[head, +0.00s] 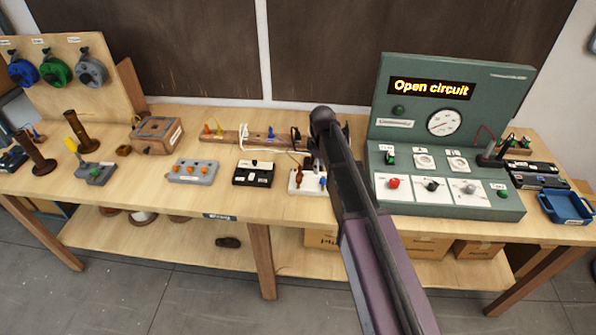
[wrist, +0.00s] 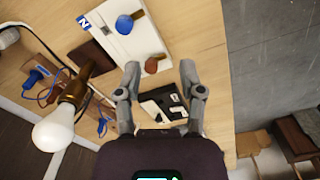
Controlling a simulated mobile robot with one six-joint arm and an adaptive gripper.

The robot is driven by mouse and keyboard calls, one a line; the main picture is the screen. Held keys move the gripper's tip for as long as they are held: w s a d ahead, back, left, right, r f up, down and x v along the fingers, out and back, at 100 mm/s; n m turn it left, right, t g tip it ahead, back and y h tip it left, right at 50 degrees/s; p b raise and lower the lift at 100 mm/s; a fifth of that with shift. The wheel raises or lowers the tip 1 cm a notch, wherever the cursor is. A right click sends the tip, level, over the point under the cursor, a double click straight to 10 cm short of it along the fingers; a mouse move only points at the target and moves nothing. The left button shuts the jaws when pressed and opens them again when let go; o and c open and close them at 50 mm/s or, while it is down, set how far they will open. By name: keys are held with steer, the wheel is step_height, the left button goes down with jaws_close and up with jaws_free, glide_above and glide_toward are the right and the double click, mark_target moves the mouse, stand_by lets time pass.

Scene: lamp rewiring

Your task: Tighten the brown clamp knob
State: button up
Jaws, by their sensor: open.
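The brown clamp knob (wrist: 151,66) is on a white block (wrist: 118,42), beside a blue knob (wrist: 125,25) and an "N" label. In the wrist view it shows in the gap just ahead of my open fingertips. My gripper (wrist: 160,75) is empty, its two grey fingers apart; I cannot tell how high it is above the knob. In the head view the white block (head: 305,190) is near the bench's front edge, with the brown knob (head: 298,181) to the left of the blue one (head: 323,181). My arm hides most of the gripper there.
A light bulb (wrist: 52,131) stands close to my gripper's left in the wrist view. A black block (head: 254,173) is left of the white block. A green test console (head: 450,130) reading "Open circuit" stands to the right. Blue-plugged wires lie behind.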

mark_target(299, 177)
steer(key=w+a+r+n+p, duration=0.1)
steer(key=w+a+r+n, duration=0.1)
steer(key=w+a+n, duration=0.2)
steer(key=w+a, duration=0.1)
steer(key=a, duration=0.2)
steer(key=shift+w+r, duration=0.15)
steer(key=shift+w, duration=0.1)
step_height(299, 177, down, 14)
steer(key=b, duration=1.3)
steer(key=shift+r, duration=0.1)
stand_by(0.4)
jaws_close()
